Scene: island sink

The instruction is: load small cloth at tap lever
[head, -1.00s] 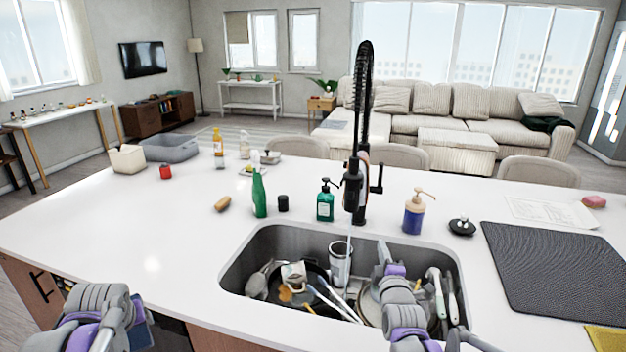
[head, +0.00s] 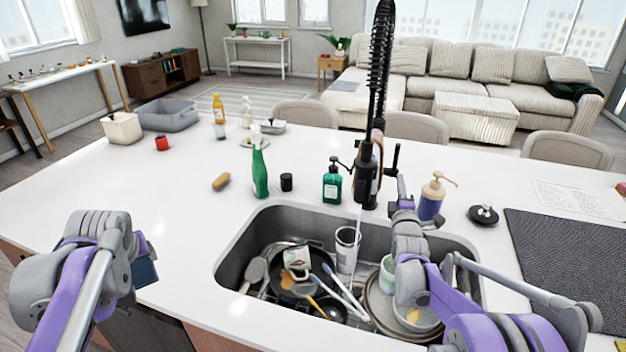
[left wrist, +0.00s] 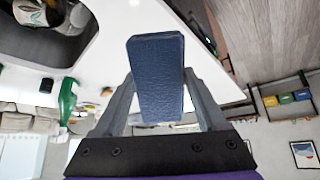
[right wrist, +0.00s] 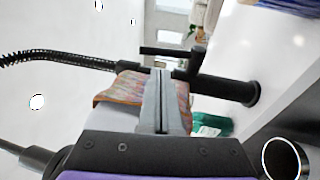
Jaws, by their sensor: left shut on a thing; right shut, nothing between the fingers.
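The black tap (head: 368,170) stands behind the sink, with water running from its spout. Its lever (head: 394,155) sticks out on the right side; in the right wrist view the lever (right wrist: 198,55) is just beyond my fingertips. A small patterned pink-orange cloth (right wrist: 130,88) lies behind my fingers beside the tap; a sliver of it shows in the head view (head: 376,146). I cannot tell whether it hangs on the tap. My right gripper (right wrist: 161,75) is shut and empty, close to the lever. My left gripper (left wrist: 157,75) is shut on a dark blue block (left wrist: 156,85), left of the sink.
The sink (head: 232,282) holds pans, plates, a mug and utensils. A green soap bottle (head: 332,186) and a purple pump bottle (head: 432,198) flank the tap. A green spray bottle (head: 260,175) stands further left. A black mat (head: 565,255) lies right.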

